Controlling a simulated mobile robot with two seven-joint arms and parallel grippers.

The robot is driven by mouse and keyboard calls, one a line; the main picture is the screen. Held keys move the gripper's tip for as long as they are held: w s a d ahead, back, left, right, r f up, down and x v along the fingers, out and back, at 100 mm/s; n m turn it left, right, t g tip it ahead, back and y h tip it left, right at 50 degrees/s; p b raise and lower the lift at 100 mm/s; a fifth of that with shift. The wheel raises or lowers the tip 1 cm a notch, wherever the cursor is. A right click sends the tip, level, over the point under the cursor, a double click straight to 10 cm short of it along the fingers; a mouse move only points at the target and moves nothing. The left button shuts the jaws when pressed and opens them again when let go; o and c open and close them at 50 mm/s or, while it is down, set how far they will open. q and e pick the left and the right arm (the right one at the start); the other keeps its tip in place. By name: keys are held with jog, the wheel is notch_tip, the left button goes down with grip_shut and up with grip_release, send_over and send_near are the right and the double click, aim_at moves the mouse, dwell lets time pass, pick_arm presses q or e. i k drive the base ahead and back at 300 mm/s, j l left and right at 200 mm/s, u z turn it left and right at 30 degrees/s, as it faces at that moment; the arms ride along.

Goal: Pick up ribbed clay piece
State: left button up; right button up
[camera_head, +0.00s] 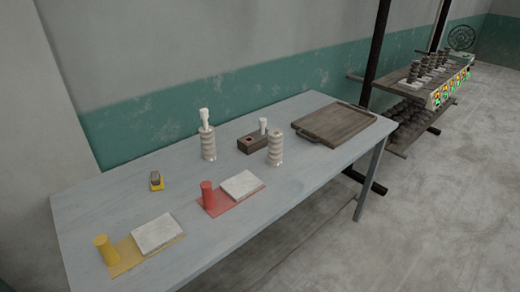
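Two pale ribbed clay pieces stand upright on the grey-blue table (110,205). The left ribbed clay piece (208,146) is taller and has a white knobbed part (205,119) sticking up from its top. The right ribbed clay piece (275,148) stands nearer the front edge with nothing tall on it. Which one the task means cannot be told. Neither of my grippers is in the head view.
A dark wooden block (251,144) with a white peg (263,126) sits between the ribbed pieces. A wooden tray (333,124) lies at the right end. Red (230,203) and yellow (126,260) plates bear cylinders and pale slabs. A rack (420,90) stands beyond.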

aim_at(275, 138)
jog(key=i+l+u, duration=0.1)
jog(key=u, duration=1.2)
jog(key=l+u, duration=0.4)
jog(key=k+l+u, duration=0.1)
jog(key=l+u, duration=0.35)
jog(key=k+l+u, duration=0.25)
jog(key=l, duration=0.15)
jog(key=l+u, duration=0.3)
jog(key=k+l+u, duration=0.15)
jog(key=l, duration=0.25)
jog(key=k+l+u, duration=0.1)
jog(key=k+l, duration=0.6)
jog(key=l, duration=0.15)
jog(key=k+l, duration=0.6)
jog(key=l, duration=0.25)
jog(key=i, duration=0.5)
